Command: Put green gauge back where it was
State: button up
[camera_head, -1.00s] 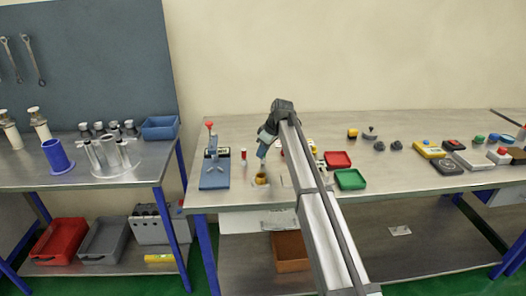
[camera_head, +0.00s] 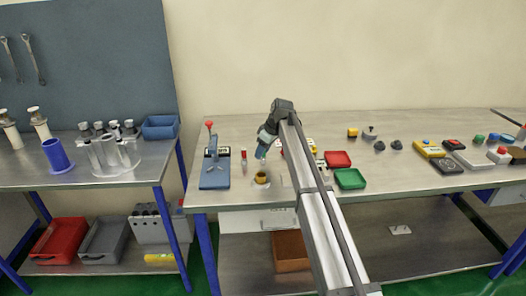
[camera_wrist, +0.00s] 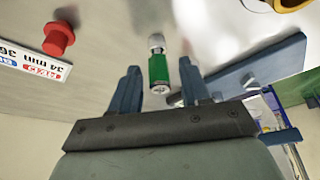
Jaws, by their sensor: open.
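In the wrist view, the green gauge (camera_wrist: 158,68) is a short green cylinder with a silver metal tip. It lies in line with the space between my fingers, with a gap visible on each side. My gripper (camera_wrist: 158,84) is open, one blue finger to each side of the gauge. In the head view my gripper (camera_head: 263,153) is above the near left part of the middle bench, just above a yellow cup-like part (camera_head: 261,178). The green gauge cannot be made out in the head view.
A blue press with a red knob (camera_head: 214,172) stands left of my gripper. A red peg (camera_wrist: 58,40) and a printed size label (camera_wrist: 32,58) lie near the gauge. Red (camera_head: 337,159) and green (camera_head: 350,179) trays are to the right. Bare bench lies behind.

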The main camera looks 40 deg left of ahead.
jog(key=v, duration=1.2)
